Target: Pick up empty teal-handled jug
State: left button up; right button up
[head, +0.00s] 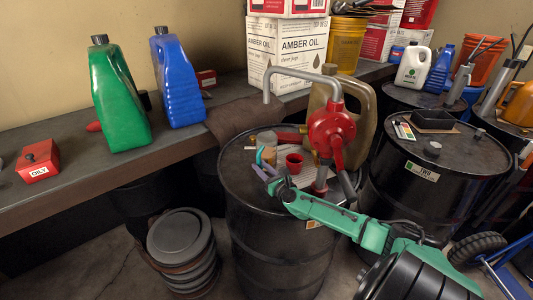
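The small jug (269,145) stands upright on top of the front black drum, left of the red pump. It has a cloudy, brownish body and a teal handle on its near left side. I cannot make out its inside. My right gripper (262,168) reaches in from the lower right over the drum top. Its two purple-grey fingers are apart, just in front of and below the teal handle. I see nothing between them; whether they touch the handle is too small to tell. My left gripper is not in view.
The front black drum (262,235) also bears a red cup (294,163), a red hand pump (334,130) with a grey spout, and a tan can (358,105) behind. Green (120,100) and blue (178,80) jugs stand on the left bench. Another drum (425,185) is at right.

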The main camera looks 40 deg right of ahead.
jog(key=shift+w+d+f, duration=0.1)
jog(key=shift+w, duration=0.9)
jog(key=shift+s, duration=0.1)
grip_shut()
dwell(0.5)
